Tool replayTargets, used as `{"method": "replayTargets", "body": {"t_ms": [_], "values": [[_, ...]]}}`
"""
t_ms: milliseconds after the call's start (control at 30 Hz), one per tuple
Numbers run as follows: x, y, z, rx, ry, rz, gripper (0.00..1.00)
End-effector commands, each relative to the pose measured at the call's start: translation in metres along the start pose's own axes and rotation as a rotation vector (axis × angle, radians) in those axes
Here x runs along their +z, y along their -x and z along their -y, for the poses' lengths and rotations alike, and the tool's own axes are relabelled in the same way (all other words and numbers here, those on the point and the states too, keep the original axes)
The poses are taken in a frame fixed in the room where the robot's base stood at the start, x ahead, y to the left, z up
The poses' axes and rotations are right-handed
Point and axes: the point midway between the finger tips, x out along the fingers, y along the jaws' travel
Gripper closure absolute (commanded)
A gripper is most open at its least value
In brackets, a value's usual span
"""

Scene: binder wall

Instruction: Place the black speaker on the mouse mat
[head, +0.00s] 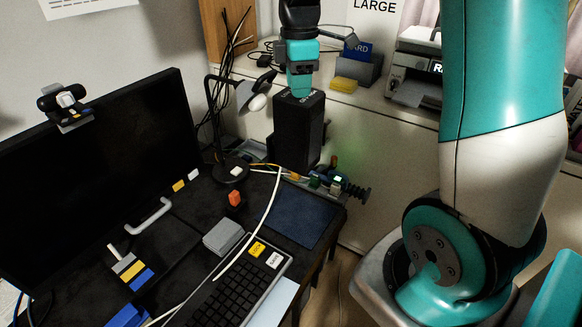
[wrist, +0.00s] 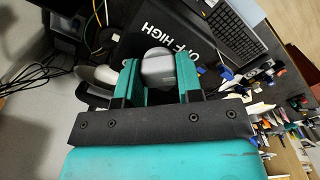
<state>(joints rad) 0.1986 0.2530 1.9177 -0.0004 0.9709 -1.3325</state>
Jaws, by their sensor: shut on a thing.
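The black speaker (head: 298,130) is a tall upright box at the back corner of the desk in the head view. My gripper (head: 300,88) is above it, pointing down and shut at its top. In the wrist view, a round grey knob (wrist: 157,68) sits between my fingers, against the speaker's dark face (wrist: 180,32) lettered "OFF HIGH". The blue mouse mat (head: 303,213) lies flat at the right side of the desk, nearer than the speaker, and looks bare. I cannot tell whether the speaker's base touches the desk.
A desk lamp (head: 232,172) stands left of the speaker. Colored clips and small parts (head: 335,184) lie along the desk edge between speaker and mat. A white cable runs past the mat's left side. The keyboard (head: 235,292), grey box (head: 223,236) and orange item (head: 235,198) are left of it.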

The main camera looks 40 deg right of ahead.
Motion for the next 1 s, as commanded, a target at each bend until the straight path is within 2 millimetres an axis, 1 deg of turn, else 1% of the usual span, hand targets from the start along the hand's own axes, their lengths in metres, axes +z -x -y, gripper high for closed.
{"method": "replayTargets", "body": {"t_ms": [67, 167, 267, 700, 833, 1000], "values": [[0.0, 0.001, 0.0, 0.003, 0.003, -0.001, 1.0], [-0.001, -0.007, 0.0, -0.001, 0.004, 0.0, 1.0], [-0.002, -0.025, 0.001, -0.003, 0.004, 0.001, 1.0], [0.0, -0.129, 0.001, -0.004, 0.0, 0.001, 1.0], [0.0, -0.149, 0.0, -0.001, 0.0, 0.0, 1.0], [0.0, -0.161, -0.001, 0.002, 0.0, 0.0, 1.0]]}}
